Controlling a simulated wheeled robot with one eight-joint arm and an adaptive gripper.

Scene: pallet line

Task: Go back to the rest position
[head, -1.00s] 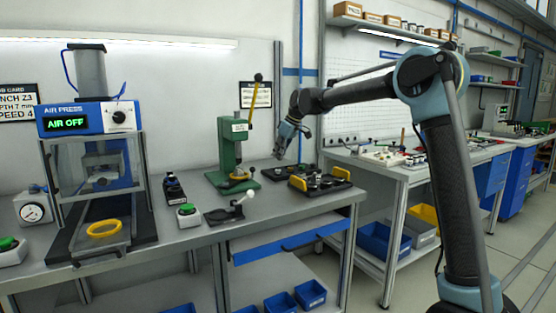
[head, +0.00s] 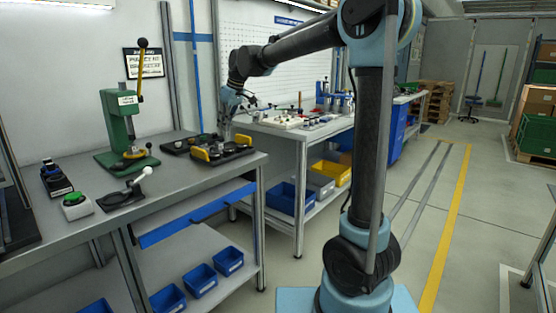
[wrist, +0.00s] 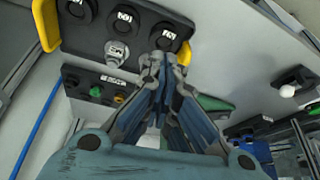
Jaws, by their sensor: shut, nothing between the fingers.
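My gripper (head: 226,118) is at the end of my raised arm, in the head view just above and behind the right end of the near workbench (head: 150,213). In the wrist view my gripper (wrist: 164,62) has its grey fingers brought together at the tips, with nothing held. Its tips overlap the edge of a dark tray with yellow handles (wrist: 185,53) in that view. The same tray with yellow handles (head: 222,152) sits on the bench in the head view, below my gripper. I cannot tell the exact gap between them.
A green lever press (head: 119,130) and a green button box (head: 76,206) stand on the bench. A second bench (head: 300,140) with parts is behind it. Blue bins (head: 229,261) sit on the lower shelf. Open floor (head: 410,235) with a yellow line lies at right.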

